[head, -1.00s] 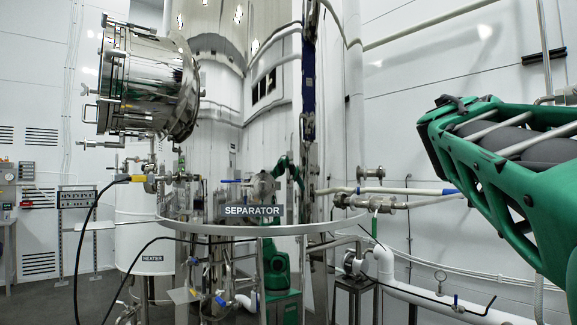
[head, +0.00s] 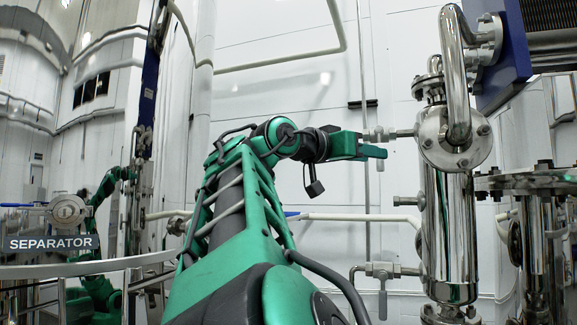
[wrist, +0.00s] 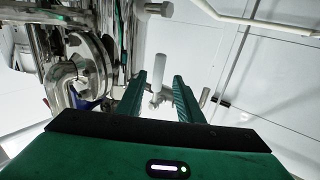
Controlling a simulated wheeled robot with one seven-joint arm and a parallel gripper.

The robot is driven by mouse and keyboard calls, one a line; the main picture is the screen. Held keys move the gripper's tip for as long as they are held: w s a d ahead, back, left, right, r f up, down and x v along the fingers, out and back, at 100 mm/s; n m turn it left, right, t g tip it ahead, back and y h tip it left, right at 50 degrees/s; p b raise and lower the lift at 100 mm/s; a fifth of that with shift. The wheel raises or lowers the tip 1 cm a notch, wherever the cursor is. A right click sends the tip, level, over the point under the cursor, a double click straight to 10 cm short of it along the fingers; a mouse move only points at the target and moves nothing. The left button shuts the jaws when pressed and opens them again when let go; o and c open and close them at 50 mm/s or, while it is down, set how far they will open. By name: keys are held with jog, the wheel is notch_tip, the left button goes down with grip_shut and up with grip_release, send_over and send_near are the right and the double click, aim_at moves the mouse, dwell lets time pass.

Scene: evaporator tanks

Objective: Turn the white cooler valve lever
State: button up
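A white valve lever (wrist: 157,73) shows in the wrist view between the two green fingers of my gripper (wrist: 160,77). Its metal valve body is just below it in that picture. The fingers stand apart with a gap on both sides of the lever; I cannot tell if the lever lies between them in depth or beyond them. In the head view, my gripper (head: 376,151) is stretched out level beside the upper valve (head: 380,135) on the left of the shiny cooler column (head: 450,230). The fingers partly hide this valve and its lever.
A lower valve (head: 382,270) with a pale hanging lever (head: 383,304) sits on the column's left side. A metal pipe stub (head: 408,201) sticks out between the valves. The separator rail (head: 80,268) is at the left. White wall lies behind my gripper.

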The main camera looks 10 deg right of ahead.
jog(key=x, duration=0.8)
jog(key=shift+d, duration=0.3)
jog(key=shift+w, duration=0.15)
